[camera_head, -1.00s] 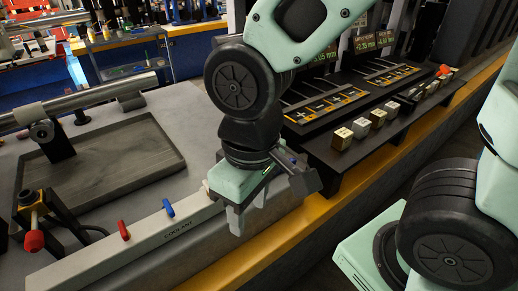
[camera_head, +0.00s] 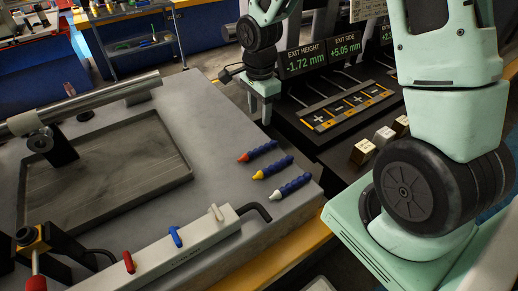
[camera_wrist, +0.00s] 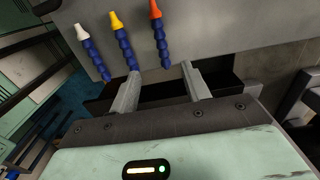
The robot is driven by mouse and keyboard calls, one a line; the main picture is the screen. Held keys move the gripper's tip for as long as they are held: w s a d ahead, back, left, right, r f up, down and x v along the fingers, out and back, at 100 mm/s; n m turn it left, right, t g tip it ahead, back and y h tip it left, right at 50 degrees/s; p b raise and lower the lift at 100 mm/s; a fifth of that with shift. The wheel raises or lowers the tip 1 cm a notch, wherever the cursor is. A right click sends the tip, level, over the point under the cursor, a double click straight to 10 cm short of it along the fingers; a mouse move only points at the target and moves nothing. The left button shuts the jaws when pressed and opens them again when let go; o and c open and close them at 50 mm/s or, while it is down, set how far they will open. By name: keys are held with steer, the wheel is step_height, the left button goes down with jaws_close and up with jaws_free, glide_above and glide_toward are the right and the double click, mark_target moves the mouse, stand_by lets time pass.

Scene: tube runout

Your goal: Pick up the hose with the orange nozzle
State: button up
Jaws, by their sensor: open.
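Three blue segmented hoses lie on the grey bench top. The hose with the orange nozzle (camera_head: 262,149) is the farthest back in the head view, its nozzle pointing left. In the wrist view this hose (camera_wrist: 160,40) is the rightmost, and its blue tail end appears between my fingertips. My gripper (camera_head: 260,113) is open and empty, with fingers pointing down, behind that hose near the bench's far right edge. The open fingers also show in the wrist view (camera_wrist: 163,72). The yellow-nozzle hose (camera_head: 286,184) and white-nozzle hose (camera_head: 310,210) lie nearer the front.
A coolant manifold (camera_head: 190,246) with red, blue and white levers runs along the front. A dark tray (camera_head: 178,178) and a metal tube (camera_head: 115,95) are at left. A control panel (camera_head: 345,105) with displays stands right of the gripper. Bench around the hoses is clear.

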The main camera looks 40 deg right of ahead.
glide_above(258, 149)
steer(key=f, duration=0.5)
steer(key=f+p, duration=0.1)
steer(key=f, duration=0.2)
steer(key=shift+d+f, duration=0.2)
steer(key=shift+d, duration=0.05)
steer(key=shift+a+f+p, duration=0.15)
steer(key=shift+f+p, duration=0.5)
steer(key=shift+f, duration=2.05)
jaws_close()
